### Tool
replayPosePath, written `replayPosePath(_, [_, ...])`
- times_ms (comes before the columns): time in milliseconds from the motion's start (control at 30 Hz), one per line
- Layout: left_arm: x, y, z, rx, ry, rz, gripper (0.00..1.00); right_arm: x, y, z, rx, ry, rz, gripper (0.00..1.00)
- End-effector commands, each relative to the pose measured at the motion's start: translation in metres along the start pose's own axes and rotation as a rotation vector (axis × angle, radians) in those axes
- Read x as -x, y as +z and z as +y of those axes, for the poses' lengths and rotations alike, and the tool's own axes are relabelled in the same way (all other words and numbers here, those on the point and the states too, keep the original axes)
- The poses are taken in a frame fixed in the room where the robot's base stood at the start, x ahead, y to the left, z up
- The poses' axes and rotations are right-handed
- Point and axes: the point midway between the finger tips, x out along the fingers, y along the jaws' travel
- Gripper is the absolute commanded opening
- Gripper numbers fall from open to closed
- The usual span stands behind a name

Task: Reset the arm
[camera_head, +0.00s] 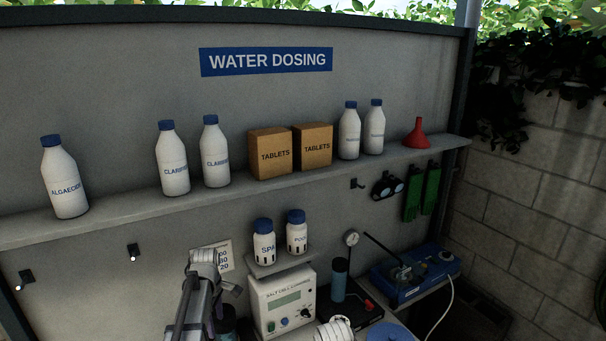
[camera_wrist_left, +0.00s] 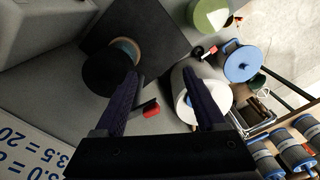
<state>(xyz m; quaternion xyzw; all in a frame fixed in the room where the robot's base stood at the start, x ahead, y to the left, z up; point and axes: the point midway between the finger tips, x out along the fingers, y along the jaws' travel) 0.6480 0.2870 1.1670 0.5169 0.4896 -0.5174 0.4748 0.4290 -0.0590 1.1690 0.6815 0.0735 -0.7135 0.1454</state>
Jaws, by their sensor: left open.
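My left arm comes in at the bottom of the head view, with its gripper (camera_head: 204,262) in front of the wall below the shelf, left of the white control box. In the left wrist view the two dark fingers of the left gripper (camera_wrist_left: 160,76) stand wide apart. No object is held between them. A white cylinder (camera_wrist_left: 212,92) lies behind the right finger, and I cannot tell whether they touch. A small red piece (camera_wrist_left: 151,108) shows between the fingers, farther off. My right gripper is not in view.
A shelf (camera_head: 320,180) carries several white bottles, two tablet boxes (camera_head: 270,153) and a red funnel (camera_head: 416,134). Below stand the control box (camera_head: 284,303), two small jars (camera_head: 264,241) and a blue device (camera_head: 415,275). A blue-lidded pot (camera_wrist_left: 243,64) shows in the left wrist view.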

Motion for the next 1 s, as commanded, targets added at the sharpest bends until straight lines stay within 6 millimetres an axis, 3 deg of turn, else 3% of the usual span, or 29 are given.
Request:
replayPosePath(33, [-0.035, 0.038, -0.023, -0.163, -0.005, 0.007, 0.72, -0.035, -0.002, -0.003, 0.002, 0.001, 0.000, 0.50])
replayPosePath(200, [-0.089, 0.133, -0.081, -0.758, -0.030, 0.026, 0.72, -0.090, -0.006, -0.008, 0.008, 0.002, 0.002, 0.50])
replayPosePath(400, [-0.140, 0.206, -0.150, -1.375, -0.063, 0.043, 0.72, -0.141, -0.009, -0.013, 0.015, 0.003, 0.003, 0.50])
replayPosePath(500, [-0.156, 0.226, -0.176, -1.592, -0.078, 0.047, 0.72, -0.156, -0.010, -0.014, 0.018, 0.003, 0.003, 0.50])
replayPosePath(633, [-0.166, 0.239, -0.194, -1.765, -0.091, 0.050, 0.72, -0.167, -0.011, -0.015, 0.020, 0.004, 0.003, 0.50])
replayPosePath(1000, [-0.166, 0.243, -0.199, -1.834, -0.097, 0.050, 0.72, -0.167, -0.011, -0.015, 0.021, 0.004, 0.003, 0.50])
